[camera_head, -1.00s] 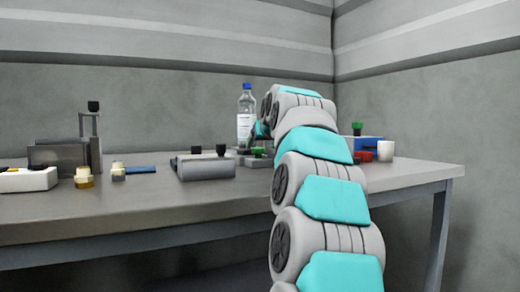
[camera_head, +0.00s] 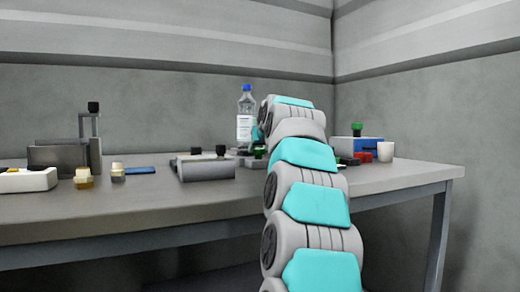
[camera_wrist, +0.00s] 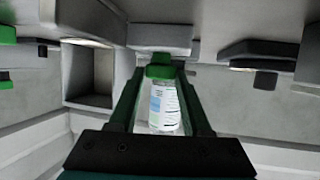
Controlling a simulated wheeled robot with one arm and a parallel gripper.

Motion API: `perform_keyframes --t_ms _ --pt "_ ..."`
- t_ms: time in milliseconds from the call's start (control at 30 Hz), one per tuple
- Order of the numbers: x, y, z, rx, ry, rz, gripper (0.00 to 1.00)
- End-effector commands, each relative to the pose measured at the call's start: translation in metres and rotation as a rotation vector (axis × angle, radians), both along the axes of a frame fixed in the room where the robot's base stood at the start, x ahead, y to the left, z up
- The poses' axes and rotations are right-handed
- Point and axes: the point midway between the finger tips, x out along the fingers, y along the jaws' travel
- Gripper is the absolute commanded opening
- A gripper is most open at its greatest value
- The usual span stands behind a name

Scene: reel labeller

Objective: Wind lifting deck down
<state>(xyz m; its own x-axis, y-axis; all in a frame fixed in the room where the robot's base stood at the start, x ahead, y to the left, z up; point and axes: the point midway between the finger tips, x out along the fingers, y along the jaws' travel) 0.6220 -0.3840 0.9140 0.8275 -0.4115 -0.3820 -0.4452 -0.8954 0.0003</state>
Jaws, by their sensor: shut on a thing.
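My gripper (camera_wrist: 160,72) is shut on a green knob (camera_wrist: 160,58) in the wrist view, one dark finger on each side. The knob sits against a light grey block (camera_wrist: 160,38).
A clear labelled bottle (camera_head: 245,118) stands behind the grip point and shows between my fingers in the wrist view (camera_wrist: 164,106). A grey unit with black knobs (camera_head: 206,168) is to the left.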

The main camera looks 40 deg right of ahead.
Motion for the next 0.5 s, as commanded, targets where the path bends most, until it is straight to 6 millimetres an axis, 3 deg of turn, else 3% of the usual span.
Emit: perform_keyframes --t_ms 33,300,500 --pt "0.0001 0.0001 -0.0001 0.000 0.000 0.000 0.29" --pt "0.0002 0.0001 -0.0003 0.000 0.001 0.000 0.00" --pt "0.0002 0.0001 0.0002 0.001 0.000 0.005 0.00"
